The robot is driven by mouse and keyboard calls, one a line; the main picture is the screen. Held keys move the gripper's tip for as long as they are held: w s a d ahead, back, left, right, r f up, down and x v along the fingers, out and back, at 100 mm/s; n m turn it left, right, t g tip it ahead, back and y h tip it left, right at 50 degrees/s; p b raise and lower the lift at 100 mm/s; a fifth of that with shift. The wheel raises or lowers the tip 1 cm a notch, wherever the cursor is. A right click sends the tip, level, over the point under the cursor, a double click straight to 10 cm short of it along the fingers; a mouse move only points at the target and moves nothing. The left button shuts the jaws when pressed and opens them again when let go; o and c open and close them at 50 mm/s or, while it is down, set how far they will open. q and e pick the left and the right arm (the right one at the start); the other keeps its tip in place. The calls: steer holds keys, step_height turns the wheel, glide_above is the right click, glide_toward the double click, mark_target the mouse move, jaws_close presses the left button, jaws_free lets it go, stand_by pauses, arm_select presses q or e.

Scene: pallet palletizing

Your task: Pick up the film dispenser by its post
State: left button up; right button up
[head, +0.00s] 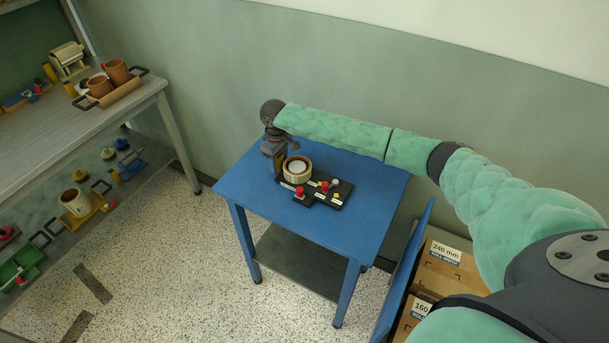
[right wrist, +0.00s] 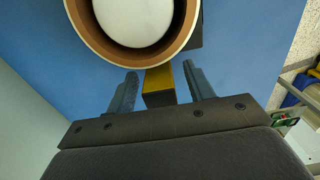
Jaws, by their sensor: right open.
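The film dispenser (head: 297,169) is on the blue table, a round tan-rimmed roll with a white centre. In the right wrist view its roll (right wrist: 138,22) fills the top edge. A yellow and dark block (right wrist: 159,84), which looks like its post, stands beside the roll. My right gripper (right wrist: 160,74) is open, with one finger on each side of this block and visible gaps between. In the head view my right gripper (head: 279,163) points down at the left side of the roll, and hides the post there. My left gripper is out of view.
A black plate with red knobs (head: 324,190) lies right beside the dispenser. The rest of the blue table (head: 362,180) is clear. A cluttered workbench (head: 140,95) stands at left. Cardboard boxes (head: 440,268) stand at lower right behind a blue panel. A wall backs the table.

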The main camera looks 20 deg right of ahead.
steer(key=shift+f, duration=0.15)
steer(key=c, duration=1)
jaws_close()
